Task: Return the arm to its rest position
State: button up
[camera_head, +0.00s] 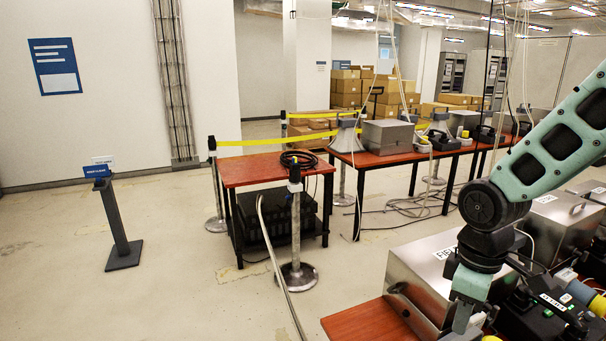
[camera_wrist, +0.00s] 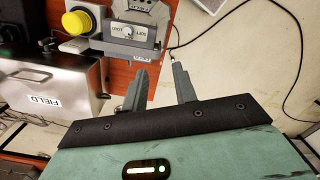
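My gripper (camera_head: 465,312) hangs from my green arm (camera_head: 550,145) at the right of the head view, pointing down beside a steel box (camera_head: 425,270) and partly in front of it. In the wrist view my gripper (camera_wrist: 161,72) shows two grey fingers spread apart, with nothing held between them. The gap shows the red table edge and pale floor. The steel box marked FIELD (camera_wrist: 45,92) lies left of the fingers in the wrist view.
A black device (camera_head: 545,318) stands right of my gripper on the red table (camera_head: 365,322). Another red table (camera_head: 252,170) holds a coiled cable. Posts with yellow tape (camera_head: 290,141) and a black sign stand (camera_head: 120,225) stand on the floor. Open floor lies at the left.

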jog(key=s+a+m+b, duration=0.1)
jog(key=s+a+b, duration=0.3)
jog(key=s+a, duration=1.1)
jog(key=shift+s+y+b, duration=0.3)
jog(key=shift+s+y, duration=0.1)
jog(key=shift+r, duration=0.1)
